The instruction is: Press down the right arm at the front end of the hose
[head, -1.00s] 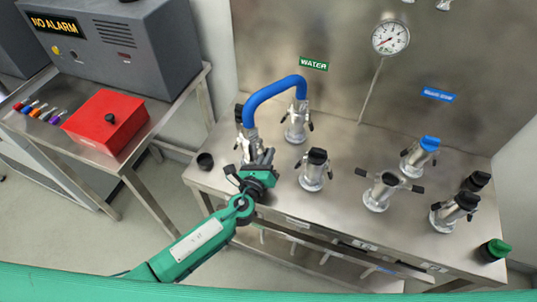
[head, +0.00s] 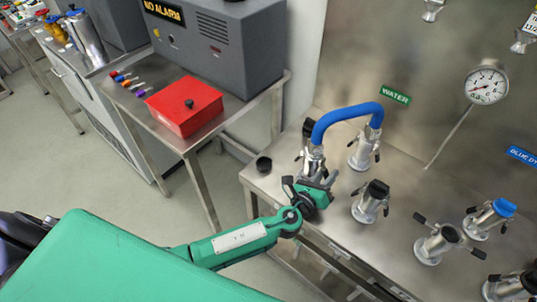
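The blue hose (head: 345,111) arches between two silver couplings on the steel bench. Its front end sits on the front coupling (head: 314,160), nearer to me. Its back end is on the rear coupling (head: 364,148) below the WATER label. My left gripper (head: 325,183) is low beside the front coupling, on its near side, with its fingers pointing towards it. It covers the coupling's lower part, so the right arm of that end cannot be made out clearly. Whether the fingers touch it or are closed is unclear. My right gripper is not in view.
A black-capped coupling (head: 371,202) stands right of my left gripper. An open-armed coupling (head: 437,243) and a blue-capped one (head: 489,219) are further right. A small black cap (head: 264,165) lies left on the bench. A red box (head: 185,106) is on the left table.

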